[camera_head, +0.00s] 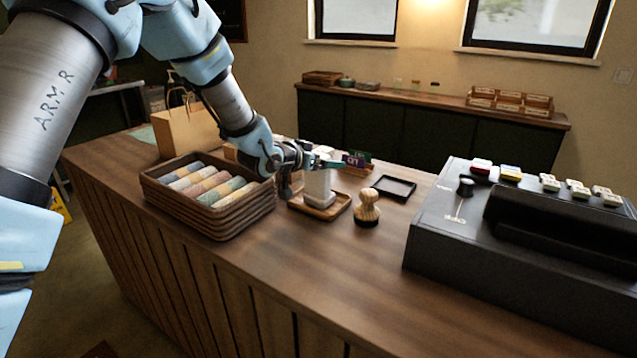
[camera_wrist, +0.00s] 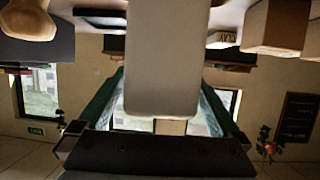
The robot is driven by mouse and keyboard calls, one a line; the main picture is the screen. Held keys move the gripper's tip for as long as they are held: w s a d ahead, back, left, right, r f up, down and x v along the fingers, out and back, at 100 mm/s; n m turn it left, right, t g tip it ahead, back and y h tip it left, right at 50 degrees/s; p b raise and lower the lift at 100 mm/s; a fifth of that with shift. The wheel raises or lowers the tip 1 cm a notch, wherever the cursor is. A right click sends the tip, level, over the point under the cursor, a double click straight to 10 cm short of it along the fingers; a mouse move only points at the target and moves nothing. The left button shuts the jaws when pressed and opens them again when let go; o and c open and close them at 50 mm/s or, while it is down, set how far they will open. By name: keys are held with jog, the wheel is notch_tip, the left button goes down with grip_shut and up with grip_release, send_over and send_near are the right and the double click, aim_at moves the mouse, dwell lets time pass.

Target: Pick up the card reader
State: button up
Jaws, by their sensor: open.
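The card reader (camera_head: 319,186) is a pale, upright block on a small wooden tray (camera_head: 336,211) on the counter. In the wrist view, which is upside down, the card reader (camera_wrist: 163,60) fills the middle between the two fingers. My gripper (camera_head: 322,164) is at the upper part of the reader in the head view. Its jaws (camera_wrist: 162,105) are open, with one finger on each side of the reader. A gap shows between reader and fingers in the wrist view; contact cannot be told for certain.
A stack of brown trays with rolled cloths (camera_head: 213,222) stands left of the reader. A wooden knobbed piece (camera_head: 367,210) and a shallow black tray (camera_head: 393,189) are to its right. A large black register (camera_head: 520,245) fills the right. The front counter middle is clear.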

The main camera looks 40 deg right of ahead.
jog(key=shift+w+d+f, duration=0.15)
jog(key=shift+d+f, duration=0.05)
jog(key=shift+d, duration=0.2)
grip_shut()
dwell(0.6)
